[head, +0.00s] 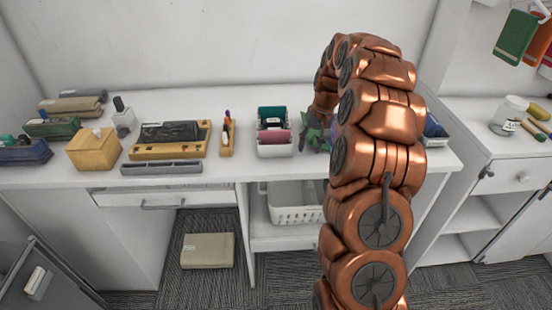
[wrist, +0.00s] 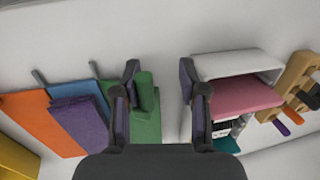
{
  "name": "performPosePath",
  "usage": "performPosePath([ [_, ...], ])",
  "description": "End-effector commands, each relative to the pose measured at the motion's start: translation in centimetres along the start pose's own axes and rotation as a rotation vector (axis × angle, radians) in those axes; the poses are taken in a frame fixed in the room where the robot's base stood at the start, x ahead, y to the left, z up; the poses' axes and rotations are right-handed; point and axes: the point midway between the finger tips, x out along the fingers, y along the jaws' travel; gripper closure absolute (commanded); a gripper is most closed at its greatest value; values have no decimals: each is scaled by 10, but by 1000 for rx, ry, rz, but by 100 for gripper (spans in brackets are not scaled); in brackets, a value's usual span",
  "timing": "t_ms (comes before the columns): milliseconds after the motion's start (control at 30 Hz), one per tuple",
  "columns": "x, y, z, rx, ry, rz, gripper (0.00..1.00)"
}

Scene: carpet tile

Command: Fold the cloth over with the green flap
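The cloth shows in the wrist view as orange (wrist: 38,122), blue (wrist: 75,92), purple (wrist: 82,122) and green parts. The purple part lies over some of the blue. The green flap (wrist: 148,92) is at the cloth's right end, with a raised or rolled piece close beside my left-hand finger; I cannot tell whether they touch. My gripper (wrist: 164,94) is open, its fingers wide apart with bare white surface between them. In the head view my arm hides most of the cloth; small green and purple bits (head: 316,137) show left of the arm.
A pink, white and teal holder (wrist: 245,95) stands close to the right finger. Past it is a tan pen holder (wrist: 294,85). On the white desk (head: 210,178) are also a yellow tissue box (head: 94,149) and a tan tray (head: 142,153). A white basket (head: 295,203) sits below.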

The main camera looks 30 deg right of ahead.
Motion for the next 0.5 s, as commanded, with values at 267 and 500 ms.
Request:
performPosePath([
  [267,-27,0,-1,1,4,-5,59],
  [500,-53,-1,0,-1,3,-6,59],
])
